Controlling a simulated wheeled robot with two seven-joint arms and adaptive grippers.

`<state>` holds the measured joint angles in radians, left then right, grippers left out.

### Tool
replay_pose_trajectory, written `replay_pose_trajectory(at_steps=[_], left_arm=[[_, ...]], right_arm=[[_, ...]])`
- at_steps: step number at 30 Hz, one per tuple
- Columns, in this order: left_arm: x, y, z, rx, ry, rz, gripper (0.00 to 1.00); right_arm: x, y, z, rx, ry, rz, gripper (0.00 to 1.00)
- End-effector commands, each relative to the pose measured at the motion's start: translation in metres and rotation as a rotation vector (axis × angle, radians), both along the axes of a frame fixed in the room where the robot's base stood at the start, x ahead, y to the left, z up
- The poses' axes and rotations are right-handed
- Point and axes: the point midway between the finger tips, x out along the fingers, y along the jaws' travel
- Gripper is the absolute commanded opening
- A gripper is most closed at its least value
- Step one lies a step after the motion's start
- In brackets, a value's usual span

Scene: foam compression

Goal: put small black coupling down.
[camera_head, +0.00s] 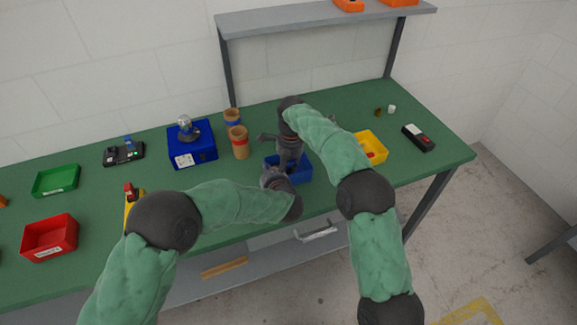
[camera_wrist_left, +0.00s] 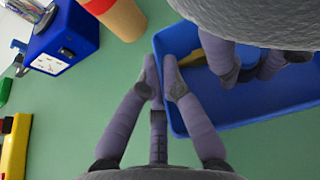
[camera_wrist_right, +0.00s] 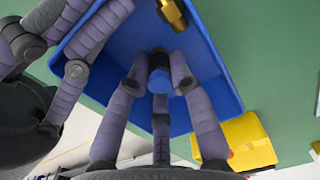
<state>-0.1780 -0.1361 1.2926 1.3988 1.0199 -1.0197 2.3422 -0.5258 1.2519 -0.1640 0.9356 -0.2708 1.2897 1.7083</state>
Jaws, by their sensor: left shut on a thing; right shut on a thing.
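A blue tray (camera_head: 303,174) sits near the front of the green bench. In the right wrist view, my right gripper (camera_wrist_right: 160,72) is shut on the small black coupling (camera_wrist_right: 159,60), which has a blue end. It holds the coupling over the tray (camera_wrist_right: 215,85); whether they touch I cannot tell. My left gripper (camera_wrist_left: 162,78) is at the tray's left edge (camera_wrist_left: 172,112), its fingertips closed around the rim. A brass fitting (camera_wrist_right: 173,14) lies in the tray. In the head view the arms hide much of the tray.
Two cardboard tubes (camera_head: 239,142) and a blue box (camera_head: 193,146) stand left of the tray. A yellow bin (camera_head: 371,146) is close on its right, with a black meter (camera_head: 418,138) beyond. A red bin (camera_head: 49,238) and green tray (camera_head: 57,180) are far left.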

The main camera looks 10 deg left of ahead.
Motion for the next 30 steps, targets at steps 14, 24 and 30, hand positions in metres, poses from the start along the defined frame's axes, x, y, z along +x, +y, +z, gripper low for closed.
replay_pose_trajectory(at_steps=[14,24,30], left_arm=[[0.0,0.0,0.0,0.001,-0.001,0.0,0.0],[0.0,0.0,0.0,0.001,-0.001,0.0,0.0],[0.0,0.0,0.0,0.001,-0.001,0.0,0.0]], right_arm=[[0.001,0.0,-0.001,0.001,-0.003,0.0,0.46],[0.001,0.0,0.002,0.001,-0.003,0.0,0.46],[0.001,-0.001,0.027,0.003,-0.005,-0.001,0.46]])
